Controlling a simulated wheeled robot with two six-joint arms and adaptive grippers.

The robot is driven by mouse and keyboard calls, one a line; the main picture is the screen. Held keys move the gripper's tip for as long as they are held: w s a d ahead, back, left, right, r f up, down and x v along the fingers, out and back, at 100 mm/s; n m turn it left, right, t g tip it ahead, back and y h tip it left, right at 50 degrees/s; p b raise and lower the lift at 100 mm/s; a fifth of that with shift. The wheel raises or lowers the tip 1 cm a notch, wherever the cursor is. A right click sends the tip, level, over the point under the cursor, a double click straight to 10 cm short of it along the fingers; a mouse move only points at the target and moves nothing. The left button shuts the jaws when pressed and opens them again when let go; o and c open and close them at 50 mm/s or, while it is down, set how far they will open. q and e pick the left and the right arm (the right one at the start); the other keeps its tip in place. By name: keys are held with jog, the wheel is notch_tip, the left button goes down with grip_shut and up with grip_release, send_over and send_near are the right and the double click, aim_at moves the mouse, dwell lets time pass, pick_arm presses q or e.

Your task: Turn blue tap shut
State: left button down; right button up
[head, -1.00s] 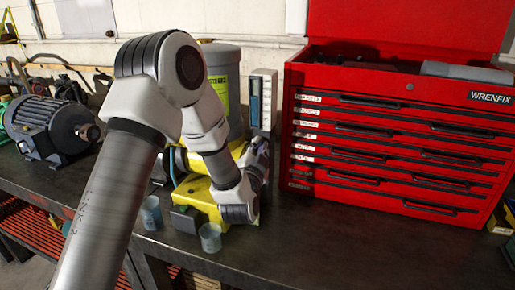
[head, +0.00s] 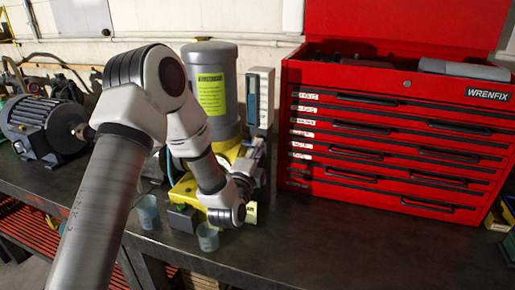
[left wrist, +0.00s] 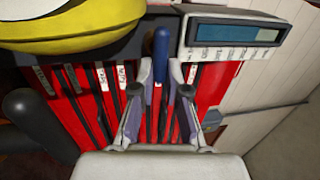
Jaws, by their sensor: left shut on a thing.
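The blue tap handle (left wrist: 161,52) stands upright in the left wrist view, between the two fingers of my left gripper (left wrist: 160,72). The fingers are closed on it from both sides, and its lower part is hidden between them. In the head view my left gripper (head: 252,172) is beside the yellow equipment (head: 186,190), in front of the grey canister. My own forearm and wrist cover much of that spot, so I cannot make out the tap there. My right gripper does not show.
A grey canister (head: 222,118) and an upright display unit (head: 260,97) stand behind. A red tool chest (head: 400,150) fills the right side. Clear cups (head: 208,238) stand near the bench's front edge. A grey motor (head: 40,125) is at left.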

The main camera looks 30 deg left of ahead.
pick_arm(q)
jog(key=shift+r+m, duration=0.2)
jog(key=shift+m, duration=0.1)
jog(key=c, duration=1.2)
grip_release()
jog(key=shift+w, duration=0.1)
jog(key=shift+a+f, duration=0.15)
jog(key=shift+a, duration=0.05)
jog(key=v, duration=1.2)
